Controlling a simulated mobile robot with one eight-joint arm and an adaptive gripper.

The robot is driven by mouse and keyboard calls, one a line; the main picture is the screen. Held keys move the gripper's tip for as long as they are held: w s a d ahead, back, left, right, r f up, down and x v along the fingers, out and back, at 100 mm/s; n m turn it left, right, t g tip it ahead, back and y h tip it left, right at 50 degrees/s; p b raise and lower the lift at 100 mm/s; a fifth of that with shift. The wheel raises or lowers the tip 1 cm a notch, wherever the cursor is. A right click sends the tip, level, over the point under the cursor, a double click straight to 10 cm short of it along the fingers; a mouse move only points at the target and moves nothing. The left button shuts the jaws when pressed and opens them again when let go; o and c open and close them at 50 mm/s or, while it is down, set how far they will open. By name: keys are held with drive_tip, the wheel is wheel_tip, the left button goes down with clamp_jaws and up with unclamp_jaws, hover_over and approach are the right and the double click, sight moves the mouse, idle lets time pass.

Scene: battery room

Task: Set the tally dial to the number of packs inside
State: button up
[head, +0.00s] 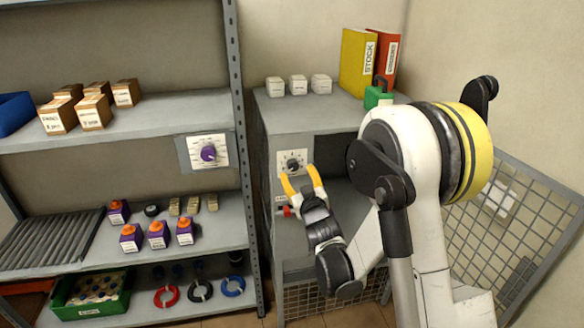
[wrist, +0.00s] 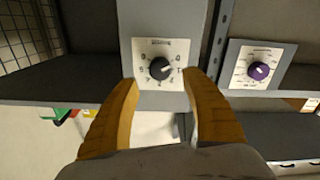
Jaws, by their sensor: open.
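The tally dial is a black knob (head: 292,165) on a white numbered plate, on the grey cabinet's (head: 290,141) front. In the wrist view the knob (wrist: 160,68) has a light mark pointing right and slightly up; the digits are too small to read surely. My gripper (head: 297,172) is open and empty, its yellow fingers pointing at the dial. In the wrist view the fingertips (wrist: 162,80) lie either side of the plate's lower part; I cannot tell whether they touch. My arm hides much of the cabinet's inside, and I see no packs in the visible part.
Three white packs (head: 298,85) and two binders (head: 368,62) stand on the cabinet.

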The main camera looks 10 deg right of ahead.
sight(294, 167)
drive_tip(key=shift+w+b, duration=0.4)
drive_tip(key=shift+w, duration=1.95)
drive_tip(key=c, duration=1.2)
